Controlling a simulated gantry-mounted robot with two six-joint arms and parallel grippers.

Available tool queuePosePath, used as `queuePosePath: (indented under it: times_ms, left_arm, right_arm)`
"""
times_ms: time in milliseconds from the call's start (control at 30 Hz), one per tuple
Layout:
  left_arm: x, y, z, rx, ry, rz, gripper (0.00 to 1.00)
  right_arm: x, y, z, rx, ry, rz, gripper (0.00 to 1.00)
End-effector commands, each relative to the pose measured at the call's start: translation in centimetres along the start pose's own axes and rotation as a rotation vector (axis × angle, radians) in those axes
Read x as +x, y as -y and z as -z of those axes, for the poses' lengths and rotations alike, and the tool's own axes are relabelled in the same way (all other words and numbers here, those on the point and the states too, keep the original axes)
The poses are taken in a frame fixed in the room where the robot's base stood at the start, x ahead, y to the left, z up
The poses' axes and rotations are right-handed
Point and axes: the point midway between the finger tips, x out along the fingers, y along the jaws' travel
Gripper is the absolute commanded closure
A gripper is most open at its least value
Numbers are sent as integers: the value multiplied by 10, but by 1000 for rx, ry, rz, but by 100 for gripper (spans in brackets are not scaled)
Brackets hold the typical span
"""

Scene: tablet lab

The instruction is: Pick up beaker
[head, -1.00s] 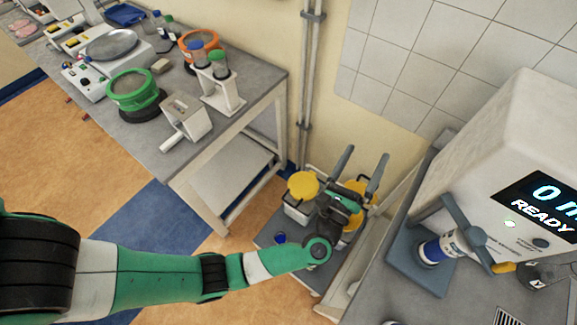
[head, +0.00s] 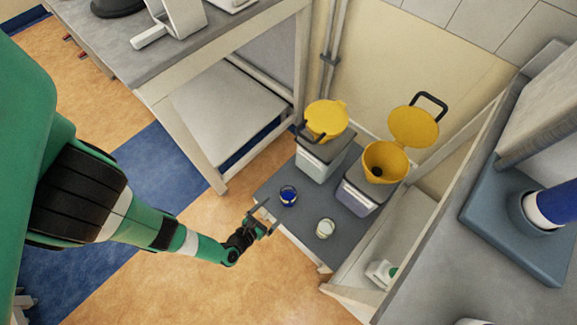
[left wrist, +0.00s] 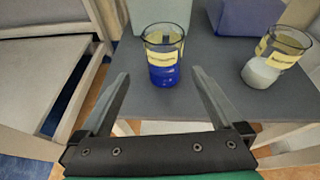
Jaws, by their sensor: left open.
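A glass beaker with blue liquid (head: 288,196) stands upright on the low grey table, near its left front edge. It also shows in the left wrist view (left wrist: 163,62), with a yellow label. A second beaker with whitish liquid (head: 325,228) stands to its right; the left wrist view shows it too (left wrist: 275,58). My left gripper (head: 262,214) is open and empty at the table's front edge, just short of the blue-liquid beaker. In the left wrist view its fingers (left wrist: 160,78) point toward that beaker, one on either side of the line to it. My right gripper is out of view.
Behind the beakers stand a grey bin with a yellow lid (head: 326,119) and another with its yellow lid raised over a yellow funnel (head: 385,162). The low grey table (head: 262,188) is bare around the beakers. A taller bench (head: 420,290) stands at the right.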

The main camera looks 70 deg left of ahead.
Motion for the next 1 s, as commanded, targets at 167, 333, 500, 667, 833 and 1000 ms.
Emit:
queuePosePath:
  times_ms: [167, 333, 500, 667, 833, 1000]
  left_arm:
    - [12, 0, 1, -8, 1, -7, 0]
    - [30, -1, 2, -7, 2, -9, 0]
    - [51, -1, 2, -6, 3, -8, 0]
    - [63, 0, 0, -2, 2, -3, 0]
    - [66, 2, 0, -1, 1, -1, 0]
    - [94, 6, 4, -4, 4, -4, 0]
  right_arm:
    - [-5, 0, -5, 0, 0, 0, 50]
    - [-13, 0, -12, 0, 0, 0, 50]
    - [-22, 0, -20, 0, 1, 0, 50]
    - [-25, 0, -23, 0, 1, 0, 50]
    - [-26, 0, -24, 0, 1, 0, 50]
    - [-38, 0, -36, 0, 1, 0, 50]
